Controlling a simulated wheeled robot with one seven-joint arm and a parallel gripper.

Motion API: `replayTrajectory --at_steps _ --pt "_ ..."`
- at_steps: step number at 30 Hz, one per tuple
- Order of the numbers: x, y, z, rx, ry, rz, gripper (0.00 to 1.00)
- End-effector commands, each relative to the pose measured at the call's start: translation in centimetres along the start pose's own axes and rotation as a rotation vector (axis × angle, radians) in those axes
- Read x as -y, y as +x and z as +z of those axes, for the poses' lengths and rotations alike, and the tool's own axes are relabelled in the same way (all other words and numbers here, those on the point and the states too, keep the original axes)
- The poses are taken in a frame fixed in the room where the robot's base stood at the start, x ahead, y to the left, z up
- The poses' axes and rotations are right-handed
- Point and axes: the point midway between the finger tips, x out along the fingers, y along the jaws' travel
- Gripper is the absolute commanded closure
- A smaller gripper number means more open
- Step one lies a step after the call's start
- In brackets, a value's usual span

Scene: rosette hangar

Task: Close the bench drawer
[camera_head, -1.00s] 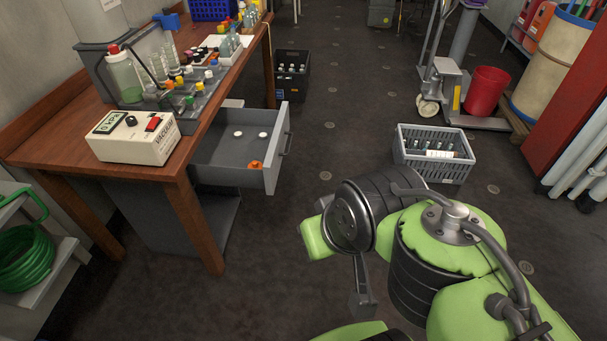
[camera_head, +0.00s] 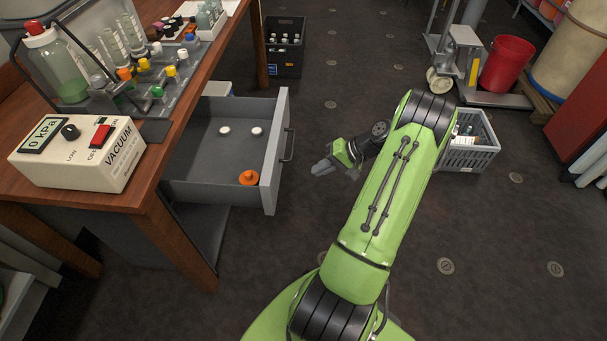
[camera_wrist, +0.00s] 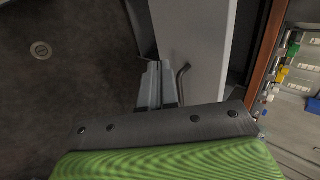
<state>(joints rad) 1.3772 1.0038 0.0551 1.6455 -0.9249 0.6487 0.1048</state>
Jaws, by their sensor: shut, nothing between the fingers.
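The bench drawer (camera_head: 215,150) is grey and stands pulled out from under the wooden bench (camera_head: 205,55). Two white caps (camera_head: 240,131) and an orange cap (camera_head: 249,178) lie inside it. Its front panel (camera_head: 279,150) carries a dark bar handle (camera_head: 289,146) on the outer face. My gripper (camera_head: 322,168) is shut and empty, a short way to the right of the drawer front in the head view. In the wrist view my gripper (camera_wrist: 154,68) shows close beside the drawer front and its handle (camera_wrist: 183,80); I cannot tell if they touch.
A vacuum unit (camera_head: 78,152) and a bottle rack (camera_head: 150,80) stand on the bench. A black crate (camera_head: 284,45) is on the floor behind the drawer. A grey crate (camera_head: 470,152) stands behind my arm, near a red bucket (camera_head: 505,64).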

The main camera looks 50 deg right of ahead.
Motion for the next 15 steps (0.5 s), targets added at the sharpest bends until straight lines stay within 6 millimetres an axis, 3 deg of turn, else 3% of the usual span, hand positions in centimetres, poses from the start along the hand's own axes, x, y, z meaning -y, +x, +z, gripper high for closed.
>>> replayTrajectory --at_steps 11,15 --pt "-0.2 8.7 0.2 0.008 -0.002 0.001 1.00" --pt "1.6 10.4 0.2 0.005 -0.003 0.003 1.00"
